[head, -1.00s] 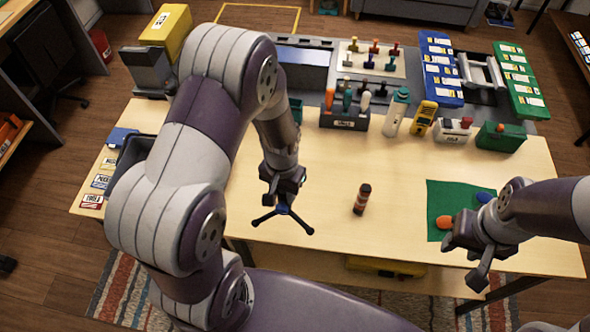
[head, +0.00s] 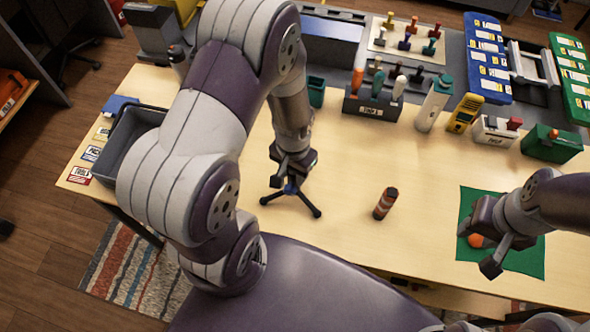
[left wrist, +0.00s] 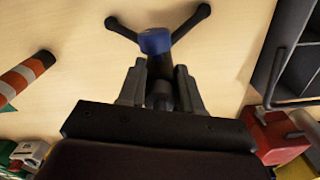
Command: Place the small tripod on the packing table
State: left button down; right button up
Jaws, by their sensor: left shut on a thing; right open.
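The small tripod (head: 291,189) has black splayed legs and a blue hub. My left gripper (head: 293,165) is shut on its upper part and holds it upright over the front of the wooden packing table (head: 345,160). I cannot tell whether the feet touch the table top. In the left wrist view the blue hub (left wrist: 155,41) and two legs show just beyond the fingers (left wrist: 160,90). My right gripper (head: 485,250) is open above the green mat at the right.
A grey bin (head: 125,140) is at the left. The green mat (head: 525,257) bears an orange object (head: 476,241). Tool holders (head: 372,106) and boxes line the back. The table's middle is clear.

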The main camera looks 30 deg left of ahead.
pick_arm(q)
jog(key=shift+w+a+f, duration=0.1)
jog(key=shift+w+f, duration=0.15)
jog(key=shift+w, duration=0.1)
jog(key=c, duration=0.8)
grip_release()
jog(key=shift+w, duration=0.15)
jog(key=shift+o, duration=0.2)
jog(key=shift+s+r, duration=0.15)
jog(key=shift+s, duration=0.25)
notch_tip(320, 180, up, 12)
jog(key=shift+w+f+b, duration=0.1)
jog(key=shift+b, duration=0.3)
jog(key=shift+d+r, duration=0.2)
jog(key=shift+r, duration=0.2)
jog(key=shift+s+d+r+n+t, duration=0.15)
jog(key=shift+s+d+t, duration=0.25)
jog(key=shift+s, duration=0.15)
jog(key=shift+s+d+r+n+t, duration=0.15)
jog(key=shift+s+d+t, duration=0.15)
jog(key=shift+s+d, duration=0.15)
